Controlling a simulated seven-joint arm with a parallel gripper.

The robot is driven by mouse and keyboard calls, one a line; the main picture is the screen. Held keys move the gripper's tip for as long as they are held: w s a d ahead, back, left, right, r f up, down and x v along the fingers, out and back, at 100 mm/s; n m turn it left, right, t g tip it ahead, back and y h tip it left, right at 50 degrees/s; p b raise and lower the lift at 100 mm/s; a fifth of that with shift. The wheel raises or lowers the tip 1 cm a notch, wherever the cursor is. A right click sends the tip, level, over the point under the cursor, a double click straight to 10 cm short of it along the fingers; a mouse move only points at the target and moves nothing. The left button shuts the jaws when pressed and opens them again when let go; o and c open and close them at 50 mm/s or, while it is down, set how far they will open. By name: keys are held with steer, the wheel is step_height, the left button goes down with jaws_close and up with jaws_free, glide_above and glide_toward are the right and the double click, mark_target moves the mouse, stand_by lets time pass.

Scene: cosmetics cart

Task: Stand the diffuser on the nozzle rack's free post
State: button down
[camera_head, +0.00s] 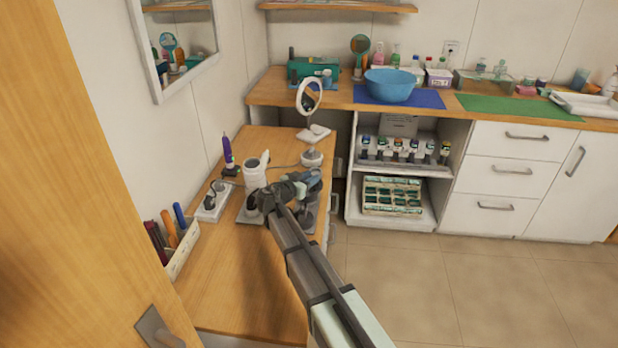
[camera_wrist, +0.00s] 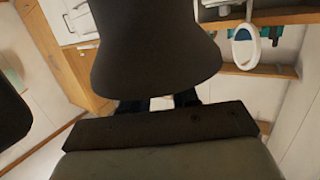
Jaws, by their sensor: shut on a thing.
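My gripper (camera_head: 283,192) is above the wooden side counter, and its fingertips show at the lower middle of the wrist view (camera_wrist: 158,103). It is shut on a large dark, flared piece that looks like the diffuser (camera_wrist: 155,45), which fills the upper middle of the wrist view and hides the grip. In the head view the diffuser cannot be told clearly from the gripper. A grey base (camera_head: 250,215), perhaps the nozzle rack, shows partly behind my arm on the counter. Its posts, and which one is free, cannot be made out.
A white cylinder (camera_head: 255,174) stands close left of my gripper. A purple-topped bottle (camera_head: 228,152), a white power strip (camera_head: 213,202) and a pen holder (camera_head: 182,250) line the wall side. A round mirror (camera_head: 309,98) stands behind. The front counter is clear.

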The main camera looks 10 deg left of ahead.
steer(key=shift+f, duration=0.65)
steer(key=c, duration=0.8)
jaws_free()
steer(key=v, duration=1.4)
steer(key=shift+f, duration=0.1)
